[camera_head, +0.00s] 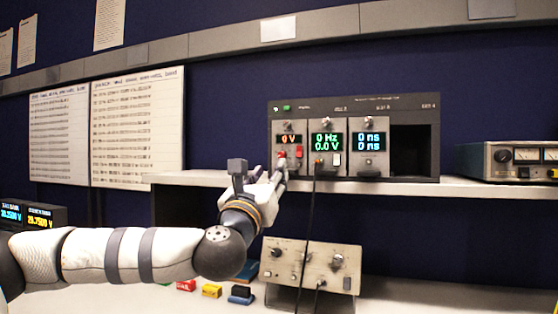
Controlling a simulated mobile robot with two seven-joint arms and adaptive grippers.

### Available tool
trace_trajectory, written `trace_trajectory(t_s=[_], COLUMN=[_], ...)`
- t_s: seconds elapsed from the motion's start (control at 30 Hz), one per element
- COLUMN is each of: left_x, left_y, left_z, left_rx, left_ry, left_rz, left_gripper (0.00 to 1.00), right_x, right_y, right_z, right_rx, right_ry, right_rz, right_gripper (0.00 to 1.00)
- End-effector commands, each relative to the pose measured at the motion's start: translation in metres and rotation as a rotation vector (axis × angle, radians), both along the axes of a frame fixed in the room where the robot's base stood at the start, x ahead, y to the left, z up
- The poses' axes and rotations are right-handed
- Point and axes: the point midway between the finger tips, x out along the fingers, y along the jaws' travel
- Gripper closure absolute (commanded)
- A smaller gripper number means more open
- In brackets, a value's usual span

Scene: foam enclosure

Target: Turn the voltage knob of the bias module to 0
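The instrument rack (435,140) stands on the shelf and holds three modules side by side. The leftmost module (279,130) has an orange-red display (289,139) reading 0 V; I take it as the bias module, but its label is too small to read. A small round knob (287,126) sits above that display. Red parts (299,152) show below it. My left gripper (279,168) is in front of the lower part of this module and hides some of it. Its fingers are too small and overlapped to show whether they are open. My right gripper is out of view.
The other modules show 0 Hz, 0.0 V (326,141) and 0 ns readings (372,141); a black cable hangs from the middle one. A beige box (312,268) stands below the shelf (415,188). A metered instrument (505,160) is at right.

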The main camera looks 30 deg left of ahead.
Motion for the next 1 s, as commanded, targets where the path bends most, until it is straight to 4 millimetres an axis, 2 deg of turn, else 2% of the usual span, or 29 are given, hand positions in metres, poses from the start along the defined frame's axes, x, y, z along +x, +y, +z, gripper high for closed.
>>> trace_trajectory(t_s=[0.1, 0.3, 0.63, 0.67, 0.8, 1.0], left_x=[0.026, 0.056, 0.063, 0.063, 0.063, 0.064], left_y=[0.007, 0.016, 0.018, 0.018, 0.018, 0.017], left_z=[0.014, 0.025, 0.028, 0.028, 0.028, 0.026], left_rx=[0.001, 0.002, 0.002, 0.002, 0.002, -0.012], left_ry=[-0.004, -0.002, -0.002, -0.002, -0.002, -0.004], left_rz=[-0.001, -0.003, -0.004, -0.004, -0.004, -0.005], left_gripper=[0.66, 0.66, 0.66, 0.7, 1.0, 1.0], right_x=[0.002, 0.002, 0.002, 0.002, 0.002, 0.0], right_y=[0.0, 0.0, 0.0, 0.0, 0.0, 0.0], right_z=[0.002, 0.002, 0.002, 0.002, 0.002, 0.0], right_rx=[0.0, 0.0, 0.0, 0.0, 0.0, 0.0], right_ry=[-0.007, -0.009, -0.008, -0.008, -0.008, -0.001], right_rz=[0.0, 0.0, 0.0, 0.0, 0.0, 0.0], right_gripper=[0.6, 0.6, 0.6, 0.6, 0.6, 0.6])
